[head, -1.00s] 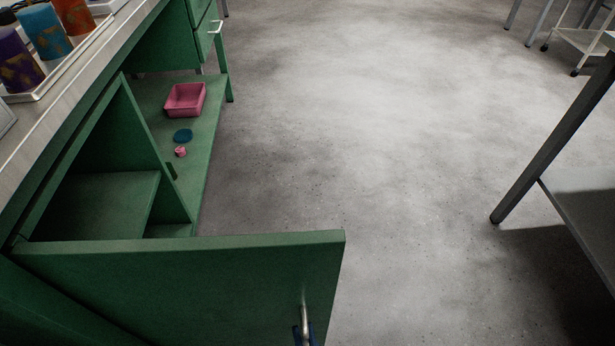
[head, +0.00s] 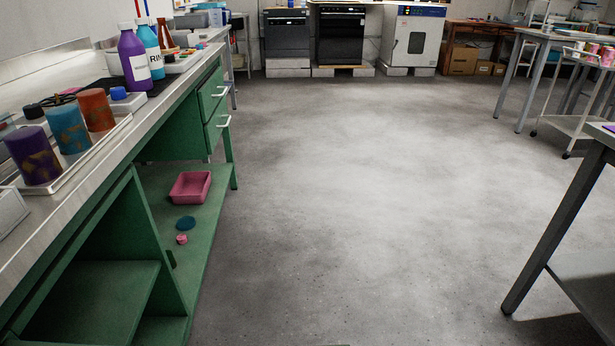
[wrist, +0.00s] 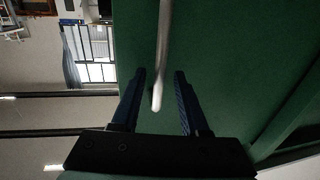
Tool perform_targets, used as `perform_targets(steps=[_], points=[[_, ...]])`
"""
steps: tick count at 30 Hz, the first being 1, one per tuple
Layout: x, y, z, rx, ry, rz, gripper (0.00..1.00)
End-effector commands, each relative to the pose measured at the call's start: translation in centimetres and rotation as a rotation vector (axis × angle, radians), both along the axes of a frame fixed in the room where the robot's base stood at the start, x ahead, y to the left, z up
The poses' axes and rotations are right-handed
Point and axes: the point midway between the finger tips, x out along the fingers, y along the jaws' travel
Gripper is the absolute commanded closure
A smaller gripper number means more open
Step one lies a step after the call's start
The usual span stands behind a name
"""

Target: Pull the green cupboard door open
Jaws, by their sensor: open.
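The green cupboard (head: 150,235) at left stands open, with its inner shelf (head: 95,300) showing in the head view. Its green door (wrist: 225,45) fills much of the wrist view, but the head view does not show it clearly now. A pale bar handle (wrist: 163,50) runs down the door. My gripper (wrist: 159,72) is open, with one dark blue finger on each side of the handle. The handle's end lies between the fingers; I cannot tell whether either finger touches it.
A pink tray (head: 190,187), a blue disc (head: 185,223) and a small pink item (head: 182,239) lie on the low green shelf. Bottles and cups stand on the counter (head: 110,150) above. A table leg (head: 560,230) stands at right. The floor (head: 340,220) between is clear.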

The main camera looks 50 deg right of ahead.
Motion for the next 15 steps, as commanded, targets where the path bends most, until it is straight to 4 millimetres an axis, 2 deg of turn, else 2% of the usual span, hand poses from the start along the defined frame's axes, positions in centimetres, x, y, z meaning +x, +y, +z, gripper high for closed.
perform_targets(steps=[8, 11, 15], points=[[-0.4, 0.2, 0.0, 0.002, 0.002, -0.001, 0.56], [-1.3, 1.0, 0.1, 0.003, 0.004, 0.0, 0.56], [-3.7, 2.7, 0.1, 0.003, 0.006, 0.001, 0.56]])
